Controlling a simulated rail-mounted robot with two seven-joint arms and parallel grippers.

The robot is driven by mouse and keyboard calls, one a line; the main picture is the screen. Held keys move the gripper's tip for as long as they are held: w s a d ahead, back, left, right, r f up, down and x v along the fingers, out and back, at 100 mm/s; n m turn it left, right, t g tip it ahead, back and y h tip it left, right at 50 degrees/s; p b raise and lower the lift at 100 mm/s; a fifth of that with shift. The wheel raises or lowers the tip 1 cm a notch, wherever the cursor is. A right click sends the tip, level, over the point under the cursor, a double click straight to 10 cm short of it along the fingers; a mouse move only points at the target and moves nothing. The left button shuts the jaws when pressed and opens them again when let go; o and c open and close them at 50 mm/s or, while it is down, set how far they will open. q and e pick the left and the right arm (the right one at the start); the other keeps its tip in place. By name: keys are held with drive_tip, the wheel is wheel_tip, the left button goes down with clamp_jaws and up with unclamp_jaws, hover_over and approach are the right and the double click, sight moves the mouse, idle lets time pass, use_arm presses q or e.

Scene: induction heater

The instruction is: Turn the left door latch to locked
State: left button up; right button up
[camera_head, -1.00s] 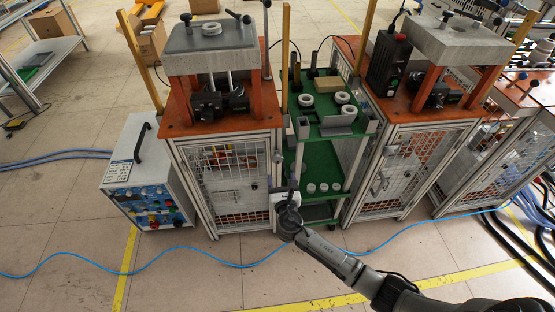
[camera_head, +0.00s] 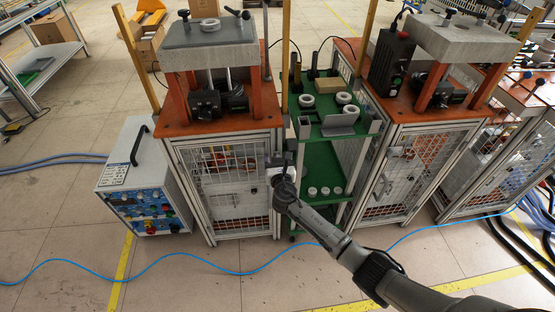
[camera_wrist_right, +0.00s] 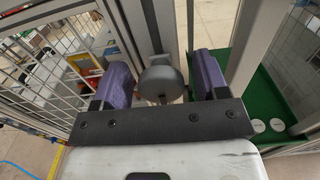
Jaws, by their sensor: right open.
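The left cabinet's mesh door (camera_head: 232,185) stands shut below the orange top, and its mesh also shows in the right wrist view (camera_wrist_right: 72,62). The door latch (camera_wrist_right: 160,80) is a round grey knob with a flat bar pointing up in the wrist view. My right gripper (camera_head: 281,162) is at the right edge of this door and hides most of the latch in the head view. In the wrist view its purple fingers (camera_wrist_right: 163,72) are open, one on each side of the knob, with gaps visible. My left gripper is not in view.
A green shelf cart (camera_head: 322,178) with white rings stands right of the door, close to my right gripper. A blue-fronted power unit (camera_head: 145,200) stands left of the cabinet. A blue cable (camera_head: 190,267) crosses the floor. A second cabinet (camera_head: 405,165) is further right.

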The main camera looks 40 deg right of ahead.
drive_tip(key=c, duration=0.9)
drive_tip(key=shift+o, duration=0.2)
